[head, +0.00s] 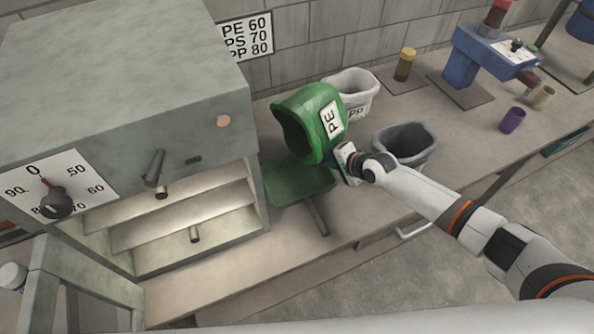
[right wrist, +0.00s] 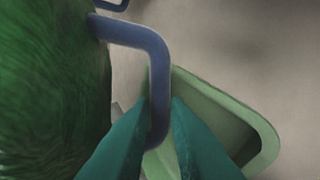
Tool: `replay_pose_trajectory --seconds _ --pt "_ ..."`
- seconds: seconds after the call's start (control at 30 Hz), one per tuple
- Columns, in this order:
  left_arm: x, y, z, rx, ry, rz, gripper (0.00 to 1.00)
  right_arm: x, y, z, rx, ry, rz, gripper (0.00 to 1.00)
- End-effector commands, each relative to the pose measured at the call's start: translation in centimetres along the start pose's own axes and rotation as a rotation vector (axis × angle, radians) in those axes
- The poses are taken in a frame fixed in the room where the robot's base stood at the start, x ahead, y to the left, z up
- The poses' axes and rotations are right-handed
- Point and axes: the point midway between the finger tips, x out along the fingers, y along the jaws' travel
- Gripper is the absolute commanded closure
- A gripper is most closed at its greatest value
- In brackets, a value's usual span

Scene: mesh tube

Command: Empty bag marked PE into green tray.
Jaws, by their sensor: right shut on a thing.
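The green bag marked PE (head: 297,112) is held in the air, tilted with its open mouth toward the left. Its side also fills the left of the right wrist view (right wrist: 45,95). My right gripper (head: 344,160) is shut on the bag's blue handle (right wrist: 150,55); its teal fingertips (right wrist: 160,115) close around it. The green tray (head: 290,188) lies on the bench below the bag, and its corner shows in the right wrist view (right wrist: 262,135). I see no material in the visible part of the tray. My left gripper is not in view.
A grey oven (head: 120,60) with its door open and shelves inside stands left of the tray. A white bag marked PP (head: 355,85) and a dark grey bag (head: 405,135) stand to the right. A blue machine (head: 465,55) and small jars stand farther right.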

Motion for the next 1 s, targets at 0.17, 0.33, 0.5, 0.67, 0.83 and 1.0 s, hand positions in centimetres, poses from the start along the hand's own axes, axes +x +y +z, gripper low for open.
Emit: replay_pose_trajectory --seconds 0.17,0.33,0.5,0.67,0.83,1.0 --pt "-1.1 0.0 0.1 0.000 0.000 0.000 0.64 -0.1 0.2 0.1 -0.029 -0.026 0.005 1.00" --pt "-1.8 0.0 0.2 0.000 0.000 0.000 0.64 0.1 0.1 0.0 -0.060 -0.049 0.006 1.00" --pt "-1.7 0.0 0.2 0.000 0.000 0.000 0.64 0.2 -0.2 0.2 -0.069 -0.057 0.008 1.00" --pt "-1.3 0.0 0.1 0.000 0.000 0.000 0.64 0.3 -0.2 0.2 -0.057 -0.047 0.009 1.00" --pt "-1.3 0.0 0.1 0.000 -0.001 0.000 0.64 0.1 -0.1 0.1 -0.051 -0.042 0.011 1.00" --pt "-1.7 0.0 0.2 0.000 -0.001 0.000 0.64 0.1 -0.1 0.1 -0.062 -0.052 0.012 1.00"
